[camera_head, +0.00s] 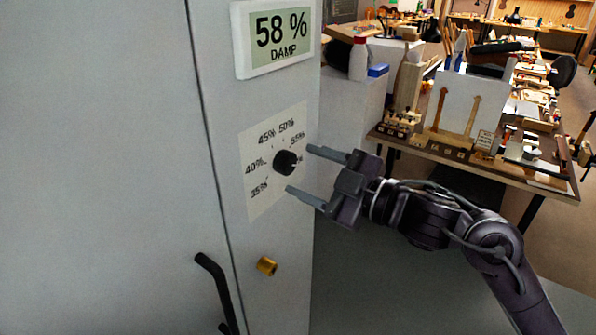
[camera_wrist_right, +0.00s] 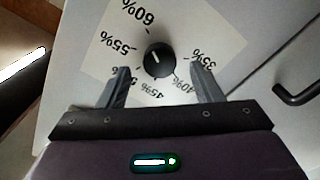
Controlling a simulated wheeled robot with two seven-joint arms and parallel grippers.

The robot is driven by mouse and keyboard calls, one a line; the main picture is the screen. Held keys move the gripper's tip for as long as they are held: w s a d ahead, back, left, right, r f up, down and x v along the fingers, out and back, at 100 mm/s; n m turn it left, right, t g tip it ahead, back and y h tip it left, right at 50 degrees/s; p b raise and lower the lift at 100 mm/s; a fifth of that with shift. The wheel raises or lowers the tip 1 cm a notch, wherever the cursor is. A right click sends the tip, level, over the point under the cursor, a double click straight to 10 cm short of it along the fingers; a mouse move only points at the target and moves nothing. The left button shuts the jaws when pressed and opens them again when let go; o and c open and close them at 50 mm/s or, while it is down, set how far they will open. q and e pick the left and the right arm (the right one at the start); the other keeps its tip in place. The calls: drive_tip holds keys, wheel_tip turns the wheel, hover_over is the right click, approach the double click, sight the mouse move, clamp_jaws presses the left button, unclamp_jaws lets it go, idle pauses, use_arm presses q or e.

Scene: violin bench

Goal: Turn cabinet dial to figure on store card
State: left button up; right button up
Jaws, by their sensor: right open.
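The black dial (camera_head: 286,162) sits on a white scale plate (camera_head: 262,197) on the grey cabinet. The scale runs from 35% to 60%. In the wrist view the dial (camera_wrist_right: 159,60) has a pale mark pointing toward the 60% side. My right gripper (camera_head: 298,168) is open, its fingers either side of the dial and apart from it; it also shows in the wrist view (camera_wrist_right: 160,72). A display (camera_head: 279,36) above reads 58 % DAMP. A small card (camera_head: 485,140) with unreadable print is on the bench; I cannot tell if it is the store card.
A cluttered workbench (camera_head: 545,187) stands at the right behind my right arm.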

drive_tip(key=shift+b+v, duration=0.55)
drive_tip(key=shift+v, duration=1.85)
